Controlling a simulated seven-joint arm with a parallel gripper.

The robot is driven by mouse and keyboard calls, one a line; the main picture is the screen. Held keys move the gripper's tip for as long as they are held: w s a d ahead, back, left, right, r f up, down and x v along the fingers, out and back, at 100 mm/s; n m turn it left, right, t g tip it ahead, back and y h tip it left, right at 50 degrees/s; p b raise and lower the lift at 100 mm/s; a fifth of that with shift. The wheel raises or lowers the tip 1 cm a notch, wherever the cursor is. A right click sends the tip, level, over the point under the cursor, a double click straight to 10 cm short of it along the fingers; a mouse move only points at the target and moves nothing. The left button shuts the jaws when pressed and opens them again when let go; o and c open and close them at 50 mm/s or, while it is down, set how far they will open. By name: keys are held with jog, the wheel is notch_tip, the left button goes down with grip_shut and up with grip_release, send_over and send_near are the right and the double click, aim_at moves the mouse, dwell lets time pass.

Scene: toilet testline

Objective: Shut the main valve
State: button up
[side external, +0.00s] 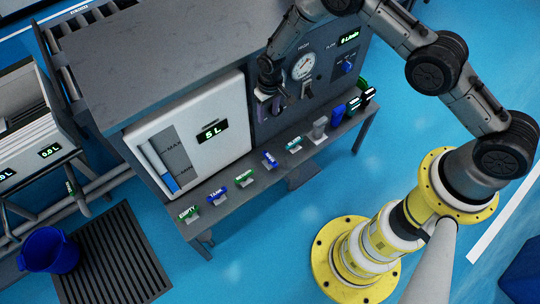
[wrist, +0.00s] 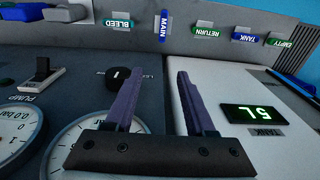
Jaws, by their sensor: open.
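The main valve (side external: 270,159) is a small blue handle labelled MAIN on the ledge below the panel. In the wrist view the main valve (wrist: 163,25) is at top centre, its handle turned crosswise to its neighbours. My gripper (side external: 270,108) is in front of the dark panel, above the ledge and apart from the valve. In the wrist view the purple fingers of my gripper (wrist: 155,85) are spread with nothing between them, and the valve is beyond their tips.
The green bleed valve (wrist: 118,22) and green return valve (wrist: 205,32) flank the main valve. The tank valve (side external: 217,192) and empty valve (side external: 188,213) are further left. A white tank panel (side external: 205,115) reads 5 L. A round gauge (side external: 304,66) is beside my gripper.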

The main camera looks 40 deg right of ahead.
send_over(270, 157)
notch_tip(270, 157, down, 10)
jog(key=shift+g, duration=0.3)
notch_tip(270, 157, down, 13)
jog(key=shift+f, duration=0.1)
jog(key=shift+c, duration=0.3)
grip_shut()
